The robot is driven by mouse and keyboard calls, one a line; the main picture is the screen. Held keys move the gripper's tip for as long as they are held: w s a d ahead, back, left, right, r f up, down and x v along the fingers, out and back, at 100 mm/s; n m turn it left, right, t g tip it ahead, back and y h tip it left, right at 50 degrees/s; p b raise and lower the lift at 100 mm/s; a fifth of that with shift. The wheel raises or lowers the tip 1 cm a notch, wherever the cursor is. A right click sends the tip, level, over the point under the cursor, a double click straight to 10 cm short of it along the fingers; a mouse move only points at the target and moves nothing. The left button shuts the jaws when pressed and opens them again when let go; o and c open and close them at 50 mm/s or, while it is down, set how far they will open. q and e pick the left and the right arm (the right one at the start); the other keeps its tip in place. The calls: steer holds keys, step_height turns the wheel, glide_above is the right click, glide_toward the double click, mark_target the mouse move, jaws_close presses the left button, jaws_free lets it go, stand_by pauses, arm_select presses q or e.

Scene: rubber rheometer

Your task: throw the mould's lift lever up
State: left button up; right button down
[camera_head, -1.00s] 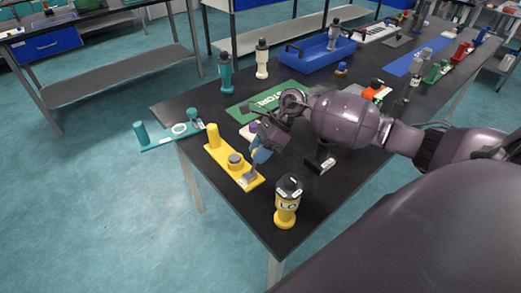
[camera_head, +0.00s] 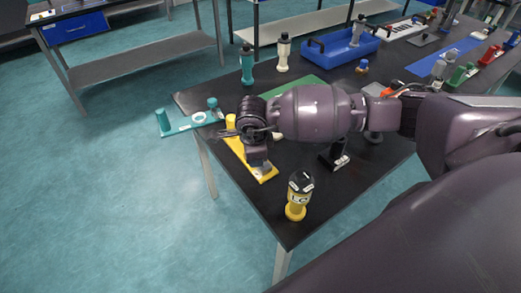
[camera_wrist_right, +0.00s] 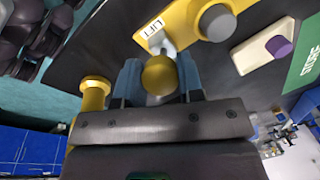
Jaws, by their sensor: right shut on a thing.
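The mould is a yellow plate (camera_head: 236,144) at the table's near left edge, partly hidden by my right arm. In the right wrist view the yellow plate (camera_wrist_right: 187,17) shows a grey round knob (camera_wrist_right: 216,22) and a white LIFT label (camera_wrist_right: 154,32). The lift lever's yellow ball knob (camera_wrist_right: 159,76) lies between the two blue fingers of my right gripper (camera_wrist_right: 160,84), which is shut on it. A short grey stem joins the knob to the plate's end. The lever's angle is hard to tell. In the head view my fingers are mostly hidden. My left gripper is out of view.
A yellow bottle (camera_head: 296,205) with a black top stands at the near corner. A teal plate (camera_head: 183,127) overhangs the left edge. Teal (camera_head: 246,68) and white (camera_head: 284,54) bottles stand behind, with a blue tray (camera_head: 341,46) further back. A black block (camera_head: 333,160) sits right of the mould.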

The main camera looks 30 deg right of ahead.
steer(key=shift+s+a+f+h, duration=0.1)
steer(key=shift+a+f+h, duration=0.3)
steer(key=shift+h, duration=0.3)
steer(key=shift+a, duration=0.2)
steer(key=c, duration=0.8)
jaws_free()
steer(key=shift+o, duration=0.2)
steer(key=shift+r, duration=0.1)
steer(key=shift+r, duration=0.25)
steer(key=v, duration=1)
steer(key=shift+a, duration=0.25)
